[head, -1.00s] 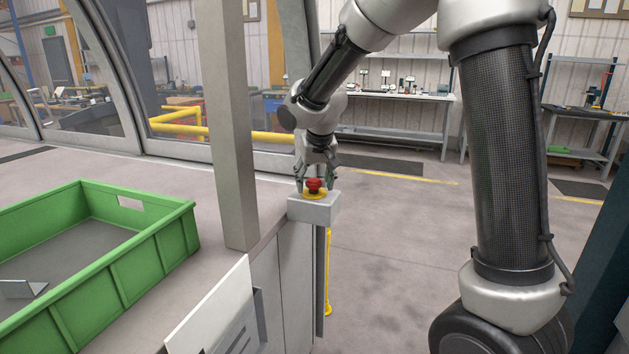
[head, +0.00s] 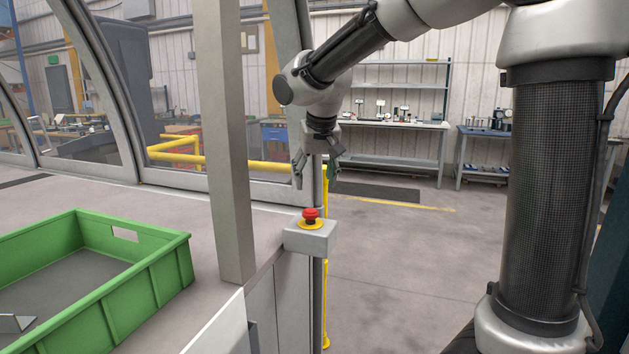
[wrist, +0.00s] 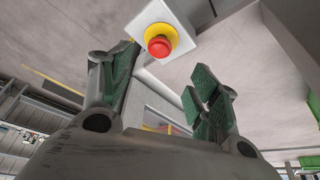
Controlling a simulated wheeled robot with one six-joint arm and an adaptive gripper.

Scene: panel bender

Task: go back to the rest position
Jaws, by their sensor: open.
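My gripper (head: 316,176) is open and empty. In the head view it hangs in the air above and behind the red emergency stop button (head: 311,214), apart from it. The button sits on a yellow ring on a grey box at the corner of the machine table. In the wrist view the open fingers (wrist: 163,90) show with green pads, and the red button (wrist: 159,46) lies beyond them at the top, with nothing touching it.
A green crate (head: 160,278) with a bent metal piece (head: 14,324) in it stands on the table at left. A grey post (head: 222,150) rises between crate and button. Yellow rails (head: 240,165) run behind. The floor (head: 390,270) to the right is clear.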

